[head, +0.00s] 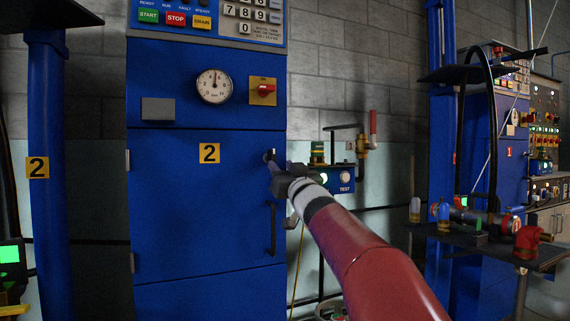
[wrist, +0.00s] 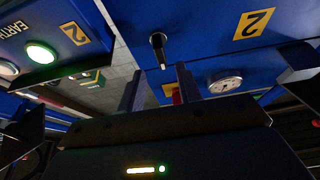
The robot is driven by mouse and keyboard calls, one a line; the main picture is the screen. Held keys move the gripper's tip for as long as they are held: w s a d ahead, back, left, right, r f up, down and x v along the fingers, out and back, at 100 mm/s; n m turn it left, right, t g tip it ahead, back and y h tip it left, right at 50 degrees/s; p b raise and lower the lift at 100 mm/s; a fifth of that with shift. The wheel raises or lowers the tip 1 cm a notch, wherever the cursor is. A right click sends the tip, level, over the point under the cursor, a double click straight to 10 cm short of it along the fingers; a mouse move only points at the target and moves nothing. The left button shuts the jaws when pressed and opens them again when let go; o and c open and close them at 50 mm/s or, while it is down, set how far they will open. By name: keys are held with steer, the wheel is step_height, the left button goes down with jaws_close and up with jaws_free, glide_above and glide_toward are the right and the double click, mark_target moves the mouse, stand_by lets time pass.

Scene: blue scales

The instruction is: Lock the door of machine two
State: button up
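The blue door (head: 190,220) of machine two bears a yellow "2" label (head: 209,153) and looks closed. A small lock with a dark key-like piece (head: 269,155) sits near its upper right edge. In the wrist view the dark piece (wrist: 158,42) sticks out from the blue door. My gripper (head: 274,170) is at the lock in the head view. In the wrist view my gripper (wrist: 158,78) is open, its two fingers apart with nothing held between them. The dark piece lies just ahead of the gap; I cannot tell whether a finger touches it.
A black vertical door handle (head: 272,228) is below the lock. A blue test box (head: 338,180) with a lit button stands right of the door. A gauge (head: 214,86) and red switch (head: 263,91) are above. A cluttered bench (head: 480,235) stands at right.

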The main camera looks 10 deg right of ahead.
mark_target(274, 157)
steer(key=shift+p+x, duration=1)
steer(key=shift+x, duration=2.8)
steer(key=shift+c, duration=0.4)
jaws_close()
